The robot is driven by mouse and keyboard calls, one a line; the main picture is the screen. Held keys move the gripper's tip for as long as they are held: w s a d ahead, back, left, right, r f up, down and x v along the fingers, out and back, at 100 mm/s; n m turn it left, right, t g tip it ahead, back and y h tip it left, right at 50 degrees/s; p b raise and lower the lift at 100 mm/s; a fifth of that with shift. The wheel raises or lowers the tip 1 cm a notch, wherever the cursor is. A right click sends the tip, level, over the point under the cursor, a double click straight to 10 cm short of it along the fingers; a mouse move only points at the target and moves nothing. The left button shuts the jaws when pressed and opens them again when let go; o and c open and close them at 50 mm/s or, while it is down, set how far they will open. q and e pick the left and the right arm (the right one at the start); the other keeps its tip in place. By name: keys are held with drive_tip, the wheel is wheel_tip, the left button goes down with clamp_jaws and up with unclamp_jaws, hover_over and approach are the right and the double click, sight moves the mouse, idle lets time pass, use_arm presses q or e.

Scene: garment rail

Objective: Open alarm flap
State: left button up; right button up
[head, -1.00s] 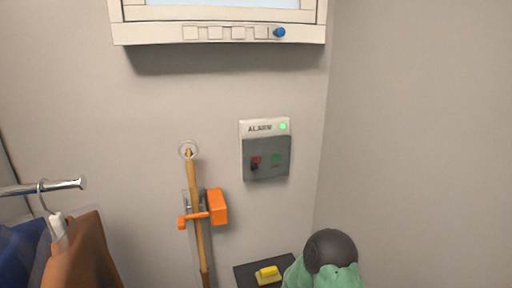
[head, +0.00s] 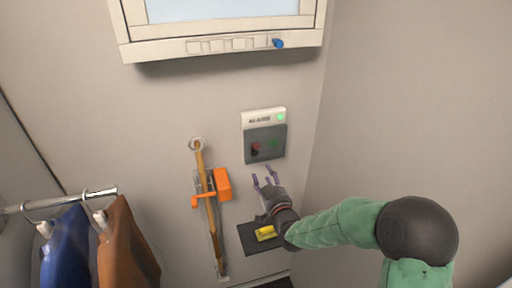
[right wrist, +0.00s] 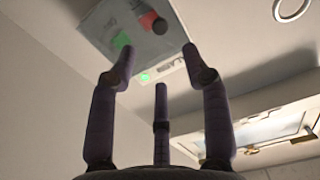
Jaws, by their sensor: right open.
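The alarm box (head: 264,133) is on the back wall, with a white top strip labelled ALARM and a lit green light. Its grey see-through flap (head: 265,143) is closed over a red and a green button. In the right wrist view the flap (right wrist: 145,30) shows at the top, beyond the fingers. My right gripper (head: 265,178) is open and empty just below the box, apart from the flap, with purple fingers pointing up. It also shows in the right wrist view (right wrist: 158,75). My left gripper is not in view.
A wooden pole (head: 207,195) with an orange clamp (head: 222,184) is on the wall to the left. A dark shelf (head: 247,245) with a yellow object (head: 266,233) is below. Clothes hang on a rail (head: 70,199) at left. A window frame (head: 220,44) is above; a side wall is close on the right.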

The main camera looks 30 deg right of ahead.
sight(255, 154)
drive_tip(key=p+x, duration=0.1)
drive_tip(key=x, duration=0.2)
drive_tip(key=p+x, duration=0.1)
drive_tip(key=x, duration=0.3)
drive_tip(key=p+x, duration=0.1)
drive_tip(key=x, duration=0.2)
drive_tip(key=shift+w+d+r, duration=0.25)
drive_tip(key=shift+w, duration=0.15)
clamp_jaws()
